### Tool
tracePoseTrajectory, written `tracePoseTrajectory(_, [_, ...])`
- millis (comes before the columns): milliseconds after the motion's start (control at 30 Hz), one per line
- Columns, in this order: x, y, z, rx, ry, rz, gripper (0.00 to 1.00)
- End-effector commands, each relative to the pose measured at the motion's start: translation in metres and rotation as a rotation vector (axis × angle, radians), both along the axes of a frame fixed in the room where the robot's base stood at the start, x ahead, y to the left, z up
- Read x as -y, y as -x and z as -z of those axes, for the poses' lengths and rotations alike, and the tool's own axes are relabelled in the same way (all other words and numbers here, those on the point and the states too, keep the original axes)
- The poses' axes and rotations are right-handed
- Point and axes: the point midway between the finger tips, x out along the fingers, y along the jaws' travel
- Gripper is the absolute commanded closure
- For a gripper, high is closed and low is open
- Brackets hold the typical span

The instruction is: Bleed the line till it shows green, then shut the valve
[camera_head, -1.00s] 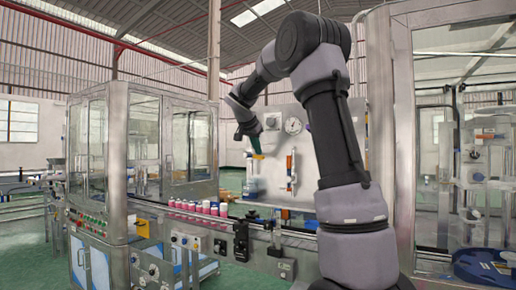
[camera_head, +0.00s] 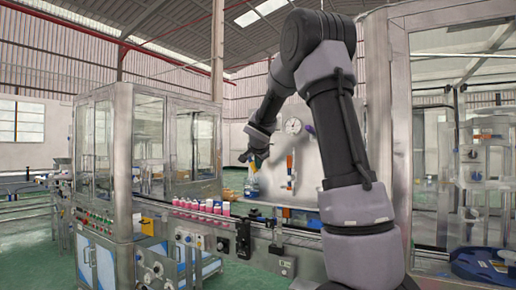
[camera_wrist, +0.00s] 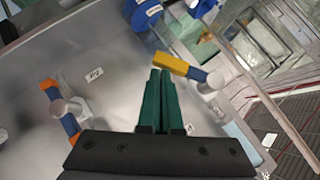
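A pale panel (camera_head: 320,170) stands behind my arm and fills much of the wrist view (camera_wrist: 30,100). On it a valve with a yellow handle (camera_wrist: 170,63) and blue section lies just beyond my gripper (camera_wrist: 161,72). The green fingers are together with nothing seen between them. Their tips are close to the handle; I cannot tell whether they touch. A second valve, with orange and blue parts (camera_wrist: 57,105), is at left; its orange part also shows in the head view (camera_head: 290,160). A round white gauge (camera_head: 293,126) is higher on the panel; its reading is too small to tell.
A conveyor line with several pink-and-white cans (camera_head: 200,207) runs in front of the panel. A glass-walled machine (camera_head: 150,145) stands at left, a framed cabinet (camera_head: 398,130) at right. A blue rounded part (camera_wrist: 145,14) is at the top of the wrist view.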

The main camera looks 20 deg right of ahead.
Motion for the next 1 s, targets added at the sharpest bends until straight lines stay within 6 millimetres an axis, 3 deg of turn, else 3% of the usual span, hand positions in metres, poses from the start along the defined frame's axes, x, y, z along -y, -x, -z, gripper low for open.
tracePoseTrajectory(400, [-0.007,-0.008,0.015,-0.001,0.002,-0.002,1.00])
tracePoseTrajectory(1000, [-0.008,-0.010,0.018,0.000,0.001,-0.001,1.00])
